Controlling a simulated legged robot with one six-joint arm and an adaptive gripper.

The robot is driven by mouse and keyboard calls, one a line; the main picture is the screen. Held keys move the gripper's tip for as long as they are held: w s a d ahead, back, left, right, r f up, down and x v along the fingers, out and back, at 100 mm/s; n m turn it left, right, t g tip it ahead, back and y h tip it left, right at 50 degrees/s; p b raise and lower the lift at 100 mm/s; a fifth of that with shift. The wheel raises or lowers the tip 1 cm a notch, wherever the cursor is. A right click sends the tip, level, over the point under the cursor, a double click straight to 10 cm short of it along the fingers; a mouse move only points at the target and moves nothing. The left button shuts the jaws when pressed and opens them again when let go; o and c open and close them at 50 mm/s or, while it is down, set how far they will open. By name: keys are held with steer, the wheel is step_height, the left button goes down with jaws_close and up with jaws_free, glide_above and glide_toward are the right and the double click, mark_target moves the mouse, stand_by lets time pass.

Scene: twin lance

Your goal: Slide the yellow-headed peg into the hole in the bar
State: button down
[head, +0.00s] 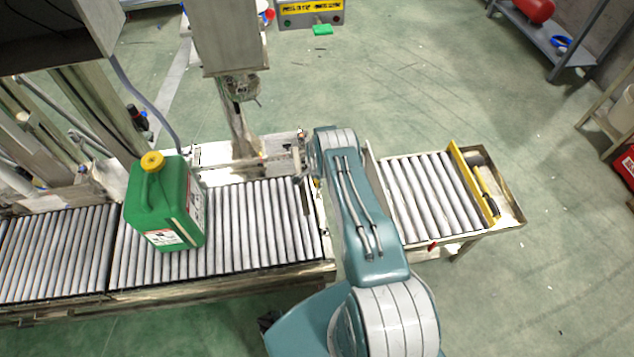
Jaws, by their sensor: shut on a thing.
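My teal arm rises from the bottom of the head view and reaches over the roller conveyor. Its far joint (335,140) is above the conveyor's back rail. My gripper is not clearly seen; the arm seems to hide it. I cannot make out the yellow-headed peg. A metal crossbar (240,162) runs behind the rollers, left of my arm's far joint, below the upright filling column. I cannot tell whether it is the bar with the hole, and no hole shows. Small dark parts (298,165) beside the joint are too small to identify.
A green canister (160,205) with a yellow cap stands on the conveyor rollers (245,225) at left. A yellow stop bar (472,182) crosses the conveyor's right end. The filling column (228,40) stands behind. A shelf (560,45) is at the back right. Open floor lies right.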

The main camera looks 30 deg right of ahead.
steer(key=shift+r, duration=1.35)
steer(key=shift+f, duration=1.6)
stand_by(0.7)
steer(key=shift+c, duration=1.2)
jaws_free()
step_height(320, 180, up, 12)
